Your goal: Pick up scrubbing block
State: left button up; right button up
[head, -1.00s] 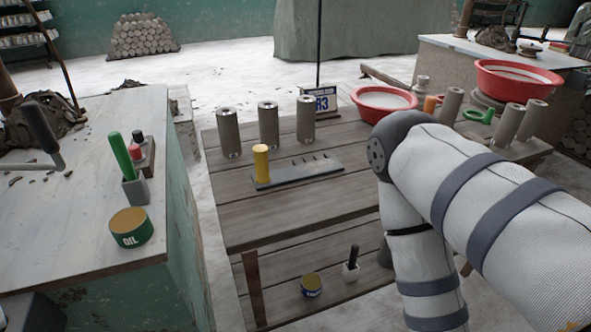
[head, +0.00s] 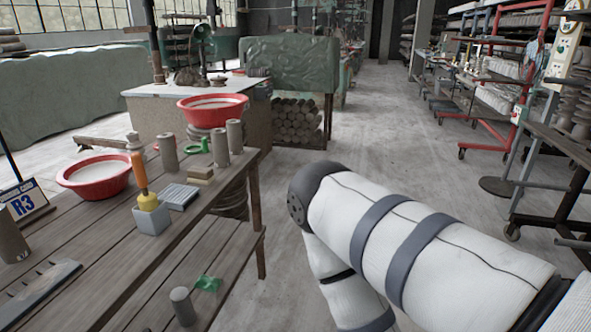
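I cannot tell for sure which thing is the scrubbing block. A small tan block (head: 200,174) lies near the right edge of the wooden table (head: 105,262). Beside it is a grey ridged slab (head: 180,196). Neither gripper is in view.
Red basins (head: 98,178) and (head: 212,108), grey cylinders (head: 168,152) and a green ring-shaped item (head: 197,146) stand at the back. The floor (head: 370,140) is open right of the table.

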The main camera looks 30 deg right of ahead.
aim_at(198, 175)
jog(key=z, duration=0.45)
jog(key=i+u, duration=0.2)
jog(key=u, duration=0.2)
jog(key=i+l+u, duration=0.2)
jog(key=u, duration=0.2)
jog(key=i+l+u, duration=0.15)
jog(key=u, duration=0.25)
jog(key=i+l+u, duration=0.15)
jog(key=l+u, duration=0.15)
jog(key=u, duration=0.15)
jog(key=z, duration=1.55)
jog(key=i+l+u, duration=0.2)
jog(key=l+u, duration=0.3)
jog(key=i+l+u, duration=0.1)
jog(key=l+u, duration=0.85)
